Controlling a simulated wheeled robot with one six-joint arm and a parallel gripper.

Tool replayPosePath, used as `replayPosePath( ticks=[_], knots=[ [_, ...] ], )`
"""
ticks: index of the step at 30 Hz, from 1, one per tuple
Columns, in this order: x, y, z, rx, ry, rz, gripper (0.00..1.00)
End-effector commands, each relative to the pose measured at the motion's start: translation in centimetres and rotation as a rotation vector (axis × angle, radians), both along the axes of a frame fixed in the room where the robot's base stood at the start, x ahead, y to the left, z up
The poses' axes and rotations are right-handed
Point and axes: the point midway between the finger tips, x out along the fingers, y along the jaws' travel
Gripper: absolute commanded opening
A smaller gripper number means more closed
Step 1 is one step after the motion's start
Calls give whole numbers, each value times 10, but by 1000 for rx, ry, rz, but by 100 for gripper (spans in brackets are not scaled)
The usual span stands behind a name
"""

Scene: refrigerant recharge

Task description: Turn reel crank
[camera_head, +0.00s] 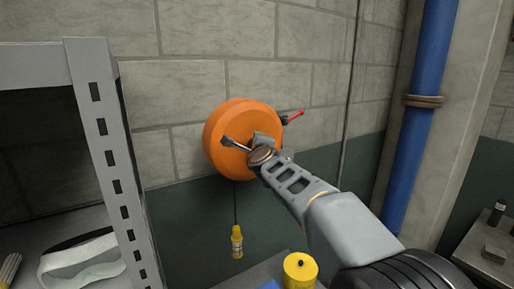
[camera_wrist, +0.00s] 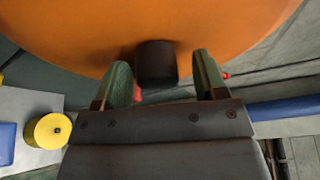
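The orange reel (camera_head: 222,125) is mounted on the block wall, and its face (camera_wrist: 60,25) fills the top of the wrist view. A dark cylindrical crank knob (camera_wrist: 157,62) stands out from the reel in the wrist view. My gripper (camera_wrist: 163,78) has its two green-sided fingers apart, one on each side of the knob, with visible gaps. In the head view my gripper (camera_head: 262,140) is in front of the reel's right half and hides part of it. A grey bar with a dark end (camera_head: 234,144), perhaps the crank arm, shows left of my gripper.
A red-handled lever (camera_head: 294,116) sticks out right of the reel. A yellow plug (camera_head: 237,242) hangs below on a cord. A grey shelf (camera_head: 108,150) stands at left and a blue pipe (camera_head: 420,120) at right. A yellow cylinder (camera_head: 299,270) stands at bottom.

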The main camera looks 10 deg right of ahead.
Motion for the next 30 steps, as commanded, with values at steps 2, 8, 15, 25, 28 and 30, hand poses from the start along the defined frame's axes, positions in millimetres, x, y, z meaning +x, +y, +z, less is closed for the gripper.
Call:
replayPosePath(
  ticks=[2, 8, 15, 25, 28, 30],
  knots=[
    [0, 0, -1, -1, 2, 1, 67],
    [-1, 1, -2, -1, 4, 2, 67],
    [-30, 3, 1, -1, 2, 3, 67],
    [-97, 8, 7, 0, -1, 2, 67],
    [-112, 9, 8, 1, 0, 2, 67],
    [-120, 10, 8, 0, 1, 1, 67]
  ],
)
